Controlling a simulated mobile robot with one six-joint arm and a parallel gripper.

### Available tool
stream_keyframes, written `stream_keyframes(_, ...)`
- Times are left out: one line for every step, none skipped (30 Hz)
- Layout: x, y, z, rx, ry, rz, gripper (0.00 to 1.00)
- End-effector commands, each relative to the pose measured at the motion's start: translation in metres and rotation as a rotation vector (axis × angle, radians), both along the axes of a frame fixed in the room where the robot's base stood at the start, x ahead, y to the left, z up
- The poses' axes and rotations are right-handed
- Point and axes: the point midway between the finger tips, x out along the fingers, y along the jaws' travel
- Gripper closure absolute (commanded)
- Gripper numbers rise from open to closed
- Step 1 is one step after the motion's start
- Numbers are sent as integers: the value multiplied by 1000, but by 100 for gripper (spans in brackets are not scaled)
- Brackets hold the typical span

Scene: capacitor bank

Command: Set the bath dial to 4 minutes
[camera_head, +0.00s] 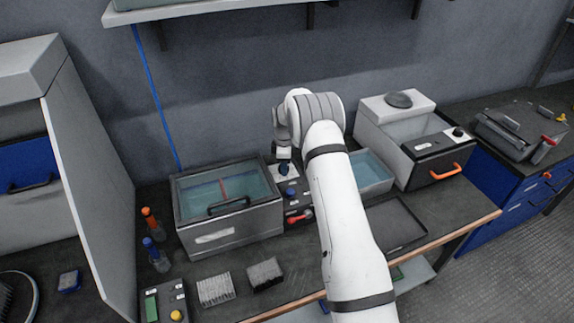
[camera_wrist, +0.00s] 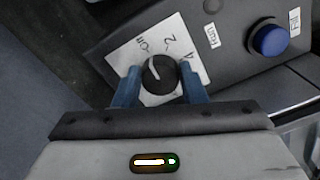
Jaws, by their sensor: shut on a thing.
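The bath dial (camera_wrist: 158,76) is a round black knob with a white pointer line, on a white scale plate (camera_wrist: 126,55). The plate carries a small first mark that is hard to read, then a 2 and a 4. The pointer line aims roughly toward the first mark, away from the 4. My gripper (camera_wrist: 160,88) is shut on the dial, with one blue finger on each side of it. In the head view my gripper (camera_head: 284,168) is over the control panel beside the glass-lidded bath (camera_head: 228,210), and it hides the dial.
A blue button (camera_wrist: 270,40) labelled Fill sits near the dial, with a Run label between them. A red handle (camera_head: 301,216) is lower on the panel. A blue-water tray (camera_head: 371,172) and an orange-handled box (camera_head: 436,158) stand to the right.

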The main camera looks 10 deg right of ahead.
Motion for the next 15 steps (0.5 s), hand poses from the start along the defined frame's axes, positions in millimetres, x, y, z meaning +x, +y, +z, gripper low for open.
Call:
stream_keyframes(4,4,1,2,-15,-17,85)
stream_keyframes(4,4,0,3,-15,-31,85)
stream_keyframes(5,4,0,3,-16,-52,85)
stream_keyframes(5,5,0,4,-18,-71,85)
stream_keyframes(5,5,0,3,-19,-89,85)
stream_keyframes(5,5,0,4,-20,-118,86)
stream_keyframes(5,5,0,4,-20,-142,86)
stream_keyframes(5,5,0,5,-20,-167,86)
stream_keyframes(5,5,-1,5,-19,-201,86)
stream_keyframes(5,5,-1,5,-19,-228,86)
stream_keyframes(5,5,0,5,-20,-255,86)
stream_keyframes(6,5,0,5,-20,-294,86)
stream_keyframes(6,5,0,6,-22,-322,86)
stream_keyframes(6,5,0,5,-22,-351,86)
stream_keyframes(6,5,1,5,-21,-389,86)
